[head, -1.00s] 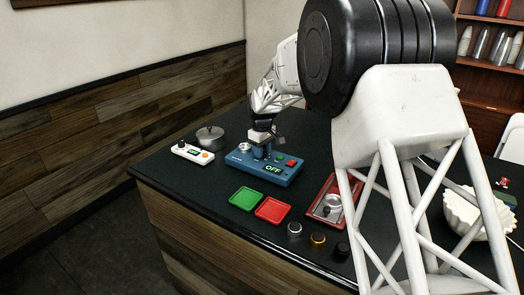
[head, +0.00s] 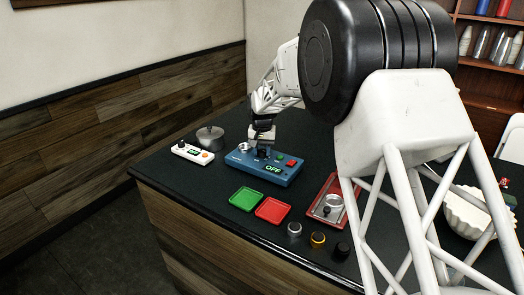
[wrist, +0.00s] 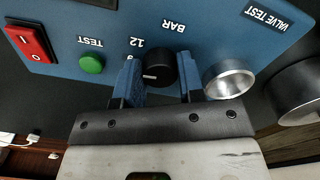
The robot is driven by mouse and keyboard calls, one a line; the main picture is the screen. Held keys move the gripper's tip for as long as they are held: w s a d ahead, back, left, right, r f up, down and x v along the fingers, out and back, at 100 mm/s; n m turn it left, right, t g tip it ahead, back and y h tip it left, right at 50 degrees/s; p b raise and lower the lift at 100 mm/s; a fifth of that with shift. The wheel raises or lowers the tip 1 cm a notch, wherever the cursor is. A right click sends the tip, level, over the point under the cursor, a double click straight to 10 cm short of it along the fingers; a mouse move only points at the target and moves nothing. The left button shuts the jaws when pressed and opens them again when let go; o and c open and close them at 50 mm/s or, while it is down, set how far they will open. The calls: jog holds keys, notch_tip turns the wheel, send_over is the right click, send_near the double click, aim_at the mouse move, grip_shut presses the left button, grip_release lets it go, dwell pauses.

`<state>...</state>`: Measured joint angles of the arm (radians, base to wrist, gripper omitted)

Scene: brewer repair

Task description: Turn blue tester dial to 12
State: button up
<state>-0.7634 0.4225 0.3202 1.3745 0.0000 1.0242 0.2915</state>
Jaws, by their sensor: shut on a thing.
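The blue tester (head: 250,170) stands on the dark counter, with a display (head: 273,169) reading OFF. In the wrist view its panel (wrist: 215,30) shows upside down, with the black dial (wrist: 163,62) below the BAR label. The dial's short white mark lies toward its left side, and the printed 12 (wrist: 136,42) is to the upper left of the dial. My gripper (wrist: 158,80) is shut on the dial, one blue finger on each side. In the head view my gripper (head: 263,142) is over the tester and mostly hides the dial.
The tester also carries a green TEST button (wrist: 91,64), a red rocker switch (wrist: 30,40) and a silver round fitting (wrist: 228,80) close beside the right finger. A white box (head: 190,153), a metal pot (head: 209,137), a green tray (head: 244,208) and a red tray (head: 272,219) stand nearby.

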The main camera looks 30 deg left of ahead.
aim_at(262, 150)
jog(key=m, duration=0.5)
jog(key=shift+m, duration=0.4)
jog(key=o, duration=0.9)
jog(key=shift+r, duration=0.15)
jog(key=shift+r, duration=3.8)
